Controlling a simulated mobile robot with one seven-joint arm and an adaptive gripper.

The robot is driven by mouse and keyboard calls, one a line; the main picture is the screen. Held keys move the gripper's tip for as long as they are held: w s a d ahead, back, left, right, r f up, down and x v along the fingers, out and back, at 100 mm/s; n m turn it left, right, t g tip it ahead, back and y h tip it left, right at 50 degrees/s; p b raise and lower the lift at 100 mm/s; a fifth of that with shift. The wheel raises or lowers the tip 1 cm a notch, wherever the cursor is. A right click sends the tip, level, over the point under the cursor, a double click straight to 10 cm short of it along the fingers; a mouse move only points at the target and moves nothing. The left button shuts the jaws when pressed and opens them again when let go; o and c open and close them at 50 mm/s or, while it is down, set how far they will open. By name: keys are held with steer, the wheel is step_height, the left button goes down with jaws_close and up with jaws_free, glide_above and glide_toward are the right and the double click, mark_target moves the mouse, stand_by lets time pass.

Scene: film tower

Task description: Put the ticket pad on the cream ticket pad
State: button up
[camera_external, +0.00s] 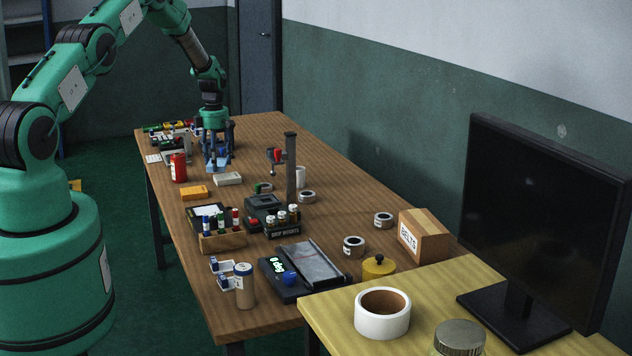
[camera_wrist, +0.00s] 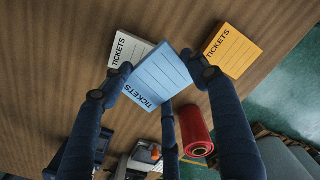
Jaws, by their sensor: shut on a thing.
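A blue ticket pad (camera_wrist: 160,78) is held between the dark blue fingers of my gripper (camera_wrist: 163,75), which is shut on its sides. In the external view my gripper (camera_external: 218,152) points down over the wooden table, with the blue pad (camera_external: 217,165) low between its fingers. The cream ticket pad (camera_external: 228,179) lies on the table just in front of it. In the wrist view the cream pad (camera_wrist: 126,46) is partly hidden behind the blue pad's corner. An orange ticket pad (camera_wrist: 232,50) lies apart to the right; it also shows in the external view (camera_external: 194,193).
A red cylinder (camera_external: 178,168) stands left of my gripper; it also shows in the wrist view (camera_wrist: 195,135). Bare wood surrounds the cream pad's right side. Cluttered items fill the near table.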

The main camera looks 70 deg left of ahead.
mark_target(218, 162)
steer(key=shift+w+a, duration=0.25)
steer(key=shift+a, duration=0.05)
steer(key=shift+f, duration=1.75)
steer(key=shift+f, duration=0.15)
steer(key=o, duration=1.2)
steer(key=shift+r, duration=6.15)
